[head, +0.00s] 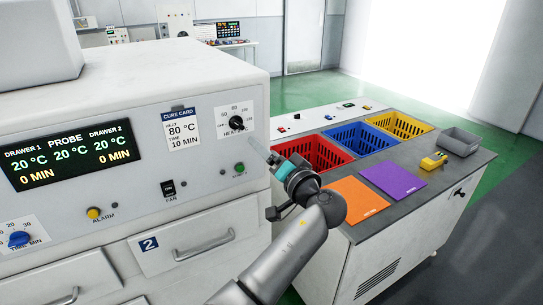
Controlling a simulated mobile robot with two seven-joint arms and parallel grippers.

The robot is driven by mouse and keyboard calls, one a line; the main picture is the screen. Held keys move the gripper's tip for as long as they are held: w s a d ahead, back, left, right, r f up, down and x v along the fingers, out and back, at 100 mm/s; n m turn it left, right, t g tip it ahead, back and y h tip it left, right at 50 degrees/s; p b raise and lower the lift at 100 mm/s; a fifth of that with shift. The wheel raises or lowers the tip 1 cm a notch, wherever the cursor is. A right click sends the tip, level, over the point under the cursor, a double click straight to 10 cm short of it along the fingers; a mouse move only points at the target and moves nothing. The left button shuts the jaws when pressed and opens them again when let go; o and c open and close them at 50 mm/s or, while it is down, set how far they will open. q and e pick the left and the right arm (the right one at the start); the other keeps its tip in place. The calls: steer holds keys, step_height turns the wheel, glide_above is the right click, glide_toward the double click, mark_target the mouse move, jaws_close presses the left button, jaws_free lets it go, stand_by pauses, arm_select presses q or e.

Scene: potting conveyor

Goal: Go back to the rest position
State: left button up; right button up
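My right arm comes up from the bottom of the head view, and its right gripper (264,151) points up and left. The fingertips are in front of the oven (150,195) near the right end of its control panel, between the heat knob (236,123) and the green start button (239,168). I cannot tell whether they touch the panel. The fingers are small and seen nearly in line, so their opening is unclear. Nothing is visibly held. My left gripper is not in view.
A bench (400,230) to the right carries a red basket (312,153), blue basket (360,139), yellow basket (402,122), orange mat (357,200), purple mat (393,179), yellow device (433,161) and grey tray (459,142). Drawer 2's handle (204,246) projects below the panel.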

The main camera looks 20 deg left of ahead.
steer(key=shift+a, duration=0.3)
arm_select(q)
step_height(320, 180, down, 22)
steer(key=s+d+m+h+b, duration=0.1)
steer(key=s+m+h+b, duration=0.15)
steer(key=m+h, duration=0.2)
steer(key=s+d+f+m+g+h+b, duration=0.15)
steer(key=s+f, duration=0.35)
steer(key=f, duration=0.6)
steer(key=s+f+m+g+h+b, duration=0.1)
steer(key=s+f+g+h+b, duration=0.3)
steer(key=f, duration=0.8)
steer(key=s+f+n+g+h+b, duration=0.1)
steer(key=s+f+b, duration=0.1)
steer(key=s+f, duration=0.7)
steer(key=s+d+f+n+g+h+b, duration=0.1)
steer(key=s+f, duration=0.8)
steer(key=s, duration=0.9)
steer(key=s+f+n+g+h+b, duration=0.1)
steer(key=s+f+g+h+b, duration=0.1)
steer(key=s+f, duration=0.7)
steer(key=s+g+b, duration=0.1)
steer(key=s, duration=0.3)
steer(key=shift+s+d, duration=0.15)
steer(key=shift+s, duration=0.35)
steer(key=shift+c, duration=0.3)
arm_select(e)
step_height(320, 180, down, 14)
steer(key=shift+d, duration=0.35)
